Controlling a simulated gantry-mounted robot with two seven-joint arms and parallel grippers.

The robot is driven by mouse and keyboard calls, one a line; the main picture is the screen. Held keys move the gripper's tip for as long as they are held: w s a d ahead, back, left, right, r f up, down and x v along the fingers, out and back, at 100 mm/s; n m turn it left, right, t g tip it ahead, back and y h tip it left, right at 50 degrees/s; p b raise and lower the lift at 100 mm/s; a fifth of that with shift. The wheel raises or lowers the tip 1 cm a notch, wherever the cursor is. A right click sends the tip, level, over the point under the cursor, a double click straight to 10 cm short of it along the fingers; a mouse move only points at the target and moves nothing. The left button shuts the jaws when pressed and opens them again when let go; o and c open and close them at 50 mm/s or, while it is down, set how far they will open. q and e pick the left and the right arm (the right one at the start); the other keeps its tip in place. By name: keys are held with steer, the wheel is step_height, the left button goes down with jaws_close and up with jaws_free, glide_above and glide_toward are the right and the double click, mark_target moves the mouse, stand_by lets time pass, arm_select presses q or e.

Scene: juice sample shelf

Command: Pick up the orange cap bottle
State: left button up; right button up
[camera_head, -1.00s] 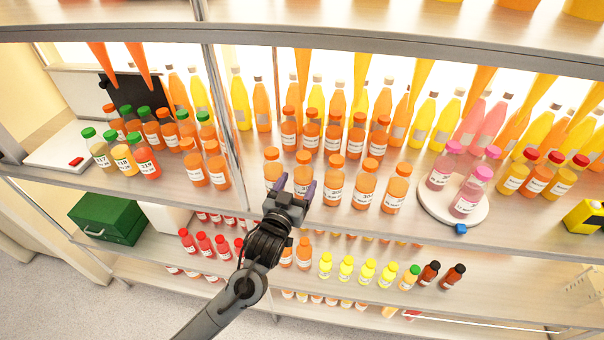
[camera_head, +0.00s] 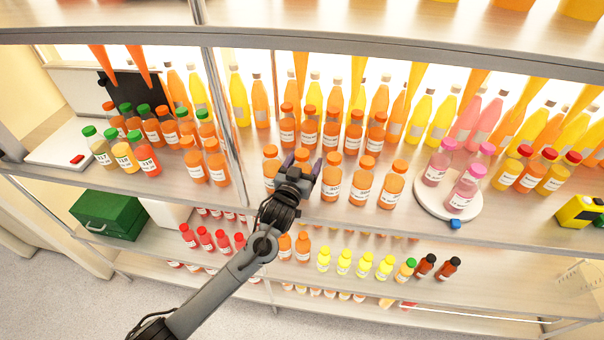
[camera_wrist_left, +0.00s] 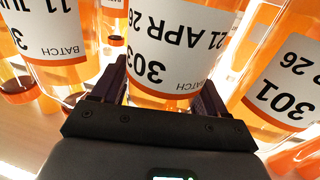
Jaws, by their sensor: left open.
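Several orange-juice bottles with orange caps stand upright on the middle shelf (camera_head: 330,216). My left gripper (camera_head: 302,165) is in the front row, open, with one orange cap bottle (camera_head: 302,157) just beyond it, its lower part hidden by the gripper. In the left wrist view, the bottle labelled 303 (camera_wrist_left: 170,50) stands between the two dark fingers of my left gripper (camera_wrist_left: 160,85). The fingers flank it; I cannot tell whether either touches it. Its cap is out of that view. My right gripper is not in view.
Close neighbours are an orange cap bottle (camera_head: 271,166) to the left and another (camera_head: 332,178) to the right. The wrist view shows a bottle labelled 301 (camera_wrist_left: 285,95) near one finger. A round white turntable (camera_head: 432,204) holds pink-capped bottles. More bottles stand behind.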

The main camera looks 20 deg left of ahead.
arm_select(q)
steer(key=c, duration=0.9)
steer(key=shift+r, duration=0.15)
